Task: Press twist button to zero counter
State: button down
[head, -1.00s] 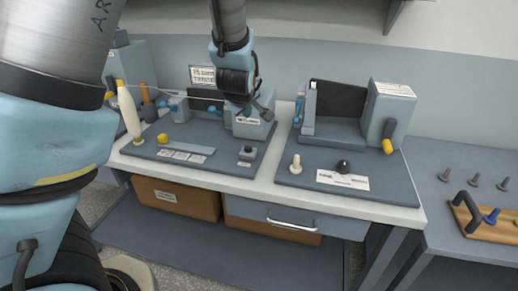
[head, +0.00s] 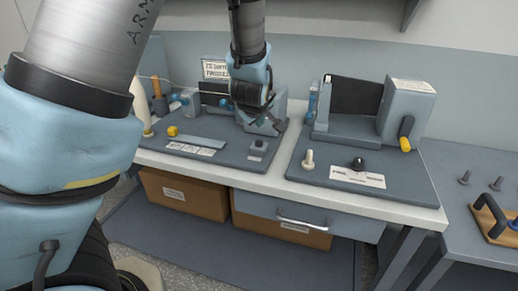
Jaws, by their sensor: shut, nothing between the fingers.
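My gripper (head: 279,128) hangs over the left grey board (head: 205,160), with its fingers pointing down and right. It looks shut and empty. It is in front of a grey box (head: 262,126) with a pale label and hides part of that box. A small grey block with a dark button (head: 258,146) sits at the front right of this board, below my gripper in the picture and apart from it. A black knob (head: 358,164) stands on the right board (head: 410,185), beside a white label. I cannot tell from the markings which one is the twist button.
A cream cone (head: 140,100), partly behind my arm, and a yellow block (head: 173,131) are on the left. The right board has a white peg (head: 308,160) and a crank with a yellow handle (head: 405,143). A wooden tool rack (head: 497,228) stands on the side table.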

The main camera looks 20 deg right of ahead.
aim_at(259, 146)
jog(key=shift+f+b, duration=1)
jog(key=shift+f, duration=0.7)
dwell(0.6)
jog(key=shift+f+b, duration=0.35)
jog(key=shift+f, duration=0.05)
jog(key=shift+f+b, duration=0.45)
jog(key=shift+f, duration=0.1)
dwell(0.6)
dwell(0.3)
jog(key=shift+r+p, duration=0.75)
jog(key=shift+r, duration=0.25)
notch_tip(259, 146, up, 5)
jog(key=p, duration=0.4)
